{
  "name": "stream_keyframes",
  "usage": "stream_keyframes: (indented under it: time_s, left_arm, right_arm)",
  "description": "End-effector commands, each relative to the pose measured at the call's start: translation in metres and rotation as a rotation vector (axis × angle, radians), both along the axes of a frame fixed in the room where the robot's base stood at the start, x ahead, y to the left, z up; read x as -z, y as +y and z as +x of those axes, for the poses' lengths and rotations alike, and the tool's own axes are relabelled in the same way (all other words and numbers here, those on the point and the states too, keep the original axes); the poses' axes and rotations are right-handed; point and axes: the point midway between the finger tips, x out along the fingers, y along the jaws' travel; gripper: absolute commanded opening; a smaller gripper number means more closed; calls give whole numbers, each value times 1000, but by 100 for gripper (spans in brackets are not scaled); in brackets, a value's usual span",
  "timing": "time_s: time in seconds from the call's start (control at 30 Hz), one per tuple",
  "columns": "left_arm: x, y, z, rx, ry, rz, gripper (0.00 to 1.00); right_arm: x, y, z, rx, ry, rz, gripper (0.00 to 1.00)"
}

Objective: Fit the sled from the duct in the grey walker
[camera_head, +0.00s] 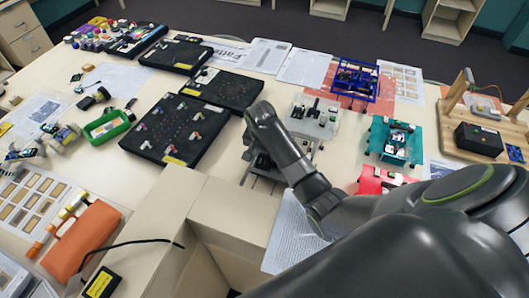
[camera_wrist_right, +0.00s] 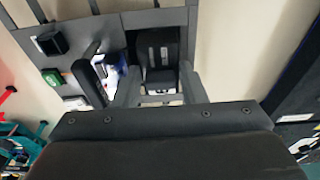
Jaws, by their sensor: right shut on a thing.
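My right gripper (camera_wrist_right: 160,88) is over a slot in this frame, shut on a dark block with pale marks, which looks like the sled (camera_wrist_right: 158,45). The block lies between grey walls; how deep it sits I cannot tell. I cannot make out the duct for certain. My left gripper is not in view.
Black boards with small parts (camera_head: 174,126) lie left of the walker. A teal walker (camera_head: 394,140), a red one (camera_head: 378,180) and a blue frame (camera_head: 353,82) stand to the right. A wooden stand (camera_head: 484,140) is at the far right. A cardboard-coloured box (camera_head: 205,215) is in front.

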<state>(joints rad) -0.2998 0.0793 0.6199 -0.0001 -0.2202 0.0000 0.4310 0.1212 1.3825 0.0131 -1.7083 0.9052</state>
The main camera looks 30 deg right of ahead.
Motion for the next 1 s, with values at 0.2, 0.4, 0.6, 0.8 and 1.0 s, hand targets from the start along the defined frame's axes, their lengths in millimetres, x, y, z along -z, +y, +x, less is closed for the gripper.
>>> stream_keyframes:
  time_s: [0.2, 0.4, 0.6, 0.8, 1.0]
  left_arm:
    - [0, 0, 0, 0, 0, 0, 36]
    - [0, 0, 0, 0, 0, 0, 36]
    - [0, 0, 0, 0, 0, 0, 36]
    - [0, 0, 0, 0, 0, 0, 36]
    - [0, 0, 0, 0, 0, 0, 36]
  right_arm:
    - [2, 0, 0, 0, 0, 0, 14]
    - [2, 0, 0, 0, 1, 1, 14]
    - [3, 0, 0, 0, 2, 1, 14]
    - [3, 0, -1, 0, 3, 0, 57]
    - [4, 0, -1, 1, 5, 0, 63]
